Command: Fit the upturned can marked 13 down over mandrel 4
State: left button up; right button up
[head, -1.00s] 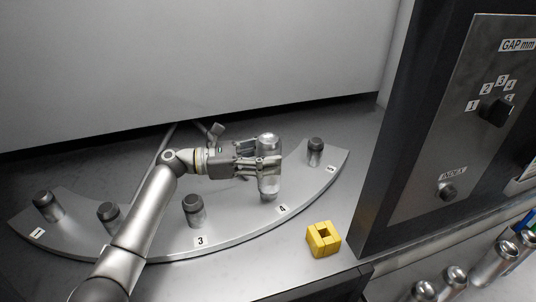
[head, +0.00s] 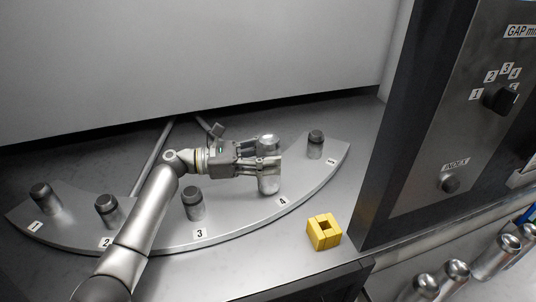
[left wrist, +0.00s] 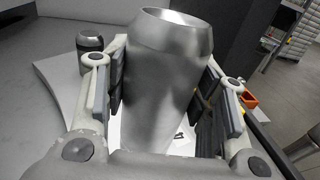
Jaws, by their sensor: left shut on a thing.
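My left gripper (head: 268,165) is shut on a silver can (head: 267,184), gripping it from the left side. The can stands upright at the station labelled 4 (head: 282,201), with its closed end up. Mandrel 4 itself does not show; the can covers its place and appears to be down around it. In the left wrist view the can (left wrist: 167,80) sits between both finger pads, leaning slightly in the picture. I cannot read the 13 on it. My right gripper is not in view.
Mandrel 5 (head: 315,145) stands to the right of the can, mandrel 3 (head: 193,204) to the left. A yellow block (head: 323,232) lies in front of the curved plate (head: 240,222). A dark control panel (head: 450,130) rises at right, with several cans (head: 457,272) below it.

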pick_arm(q)
jog(key=o, duration=0.8)
jog(key=shift+c, duration=0.2)
jog(key=a, duration=0.7)
jog(key=shift+s+a, duration=0.25)
jog(key=shift+s, duration=0.2)
